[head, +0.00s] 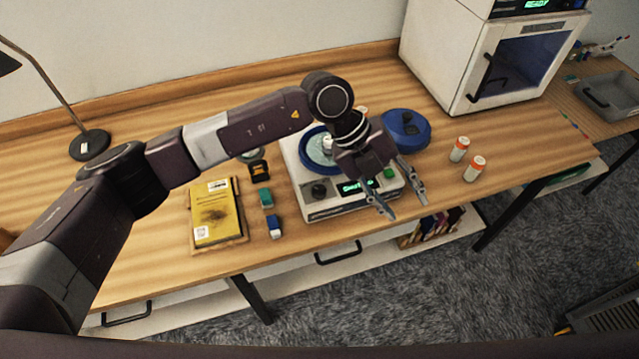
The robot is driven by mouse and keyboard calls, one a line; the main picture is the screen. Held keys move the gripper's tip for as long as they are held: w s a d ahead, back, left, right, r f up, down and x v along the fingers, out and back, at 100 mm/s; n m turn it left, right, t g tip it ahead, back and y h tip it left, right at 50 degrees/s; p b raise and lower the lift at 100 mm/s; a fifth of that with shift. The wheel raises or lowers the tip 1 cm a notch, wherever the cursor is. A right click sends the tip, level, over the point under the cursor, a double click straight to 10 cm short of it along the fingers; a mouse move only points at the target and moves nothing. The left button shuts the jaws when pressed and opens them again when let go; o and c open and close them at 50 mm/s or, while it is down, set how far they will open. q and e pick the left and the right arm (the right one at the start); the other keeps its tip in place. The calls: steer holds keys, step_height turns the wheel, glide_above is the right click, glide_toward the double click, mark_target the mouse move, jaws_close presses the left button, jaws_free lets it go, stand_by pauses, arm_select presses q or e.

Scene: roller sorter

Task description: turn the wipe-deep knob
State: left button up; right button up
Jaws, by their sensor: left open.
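A white machine (335,209) with a blue round bowl on top stands on the wooden table. A dark round knob (319,190) sits at the left of its front panel; I cannot read a label on it. A green-lit display (353,187) and a green button (390,173) are to its right. My left gripper (406,207) is open and empty, in front of the machine's right front corner and apart from the knob. My left wrist covers part of the bowl and panel. My right gripper is not in view.
A blue lidded pot (405,129) stands behind the gripper; two orange-and-white bottles (467,159) are to the right. A yellow book (214,212) and small blocks (274,227) lie left. A white oven (480,60) stands at back right. A lamp base (89,144) stands far left.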

arm_select(q)
steer(key=w+a+f+t+y, duration=0.1)
steer(key=w+a+f+y, duration=0.1)
steer(key=w+a+y, duration=0.3)
steer(key=n+t+y, duration=0.2)
glide_above(319, 190)
steer(key=shift+d+r, duration=0.15)
steer(key=shift+r, duration=0.25)
steer(key=shift+w+a+f, duration=0.1)
steer(key=shift+a, duration=0.15)
step_height(319, 190, down, 6)
steer(key=p, duration=0.3)
steer(key=shift+d, duration=0.1)
steer(key=shift+f, duration=0.75)
